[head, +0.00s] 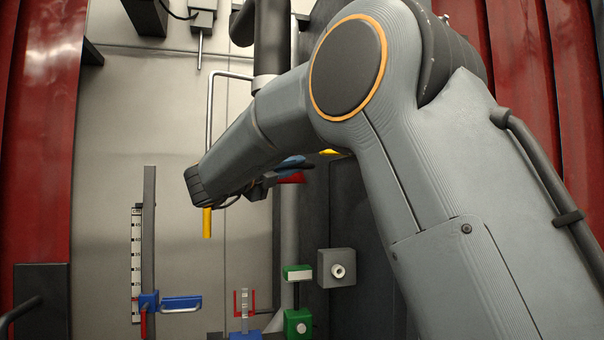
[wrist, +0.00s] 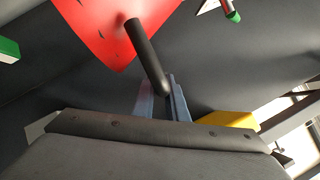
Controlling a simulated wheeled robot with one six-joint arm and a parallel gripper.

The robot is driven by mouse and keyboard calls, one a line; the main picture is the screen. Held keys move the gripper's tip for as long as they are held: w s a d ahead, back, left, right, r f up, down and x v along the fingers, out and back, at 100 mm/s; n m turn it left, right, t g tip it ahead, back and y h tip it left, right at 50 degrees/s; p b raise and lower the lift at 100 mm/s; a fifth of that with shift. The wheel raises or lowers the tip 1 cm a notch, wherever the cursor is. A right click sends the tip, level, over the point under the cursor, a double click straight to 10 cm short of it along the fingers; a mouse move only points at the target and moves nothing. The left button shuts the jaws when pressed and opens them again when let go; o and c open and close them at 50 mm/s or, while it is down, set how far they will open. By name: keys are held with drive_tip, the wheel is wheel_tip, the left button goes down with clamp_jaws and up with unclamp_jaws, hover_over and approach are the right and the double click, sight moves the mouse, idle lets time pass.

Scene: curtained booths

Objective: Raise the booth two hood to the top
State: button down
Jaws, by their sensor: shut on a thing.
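In the wrist view a red panel (wrist: 98,28) with a black rod handle (wrist: 148,52) fills the upper left. It seems to be the hood, though no booth number is readable. My gripper (wrist: 163,90) is shut on the lower end of the black handle, with one pale finger on each side. In the head view a small part of the red piece (head: 291,178) shows just right of my wrist, with blue above it. My arm hides most of the hood and the fingers there.
A ruler scale (head: 136,265) and an upright grey rail (head: 149,225) with a blue slide (head: 149,301) stand at left. A green box (head: 298,323) and a grey box with a round knob (head: 337,268) sit low centre. Red curtains (head: 35,130) flank the booth.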

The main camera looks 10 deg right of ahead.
drive_tip(key=c, duration=1.8)
unclamp_jaws()
drive_tip(key=shift+o, duration=0.2)
drive_tip(key=shift+a, duration=0.1)
drive_tip(key=b+v, duration=0.2)
drive_tip(key=v, duration=0.5)
drive_tip(key=shift+s+a+b, duration=0.25)
drive_tip(key=shift+a+b, duration=0.05)
drive_tip(key=shift+b, duration=0.1)
drive_tip(key=shift+f, duration=0.2)
drive_tip(key=s+a+f+b, duration=0.2)
drive_tip(key=s+f+b, duration=0.3)
drive_tip(key=s+b, duration=0.1)
drive_tip(key=s+a+f+b, duration=0.2)
drive_tip(key=s+f+b, duration=0.3)
drive_tip(key=s, duration=0.3)
drive_tip(key=shift+s+a+b, duration=0.25)
drive_tip(key=shift+a+b, duration=0.15)
drive_tip(key=shift+b, duration=0.5)
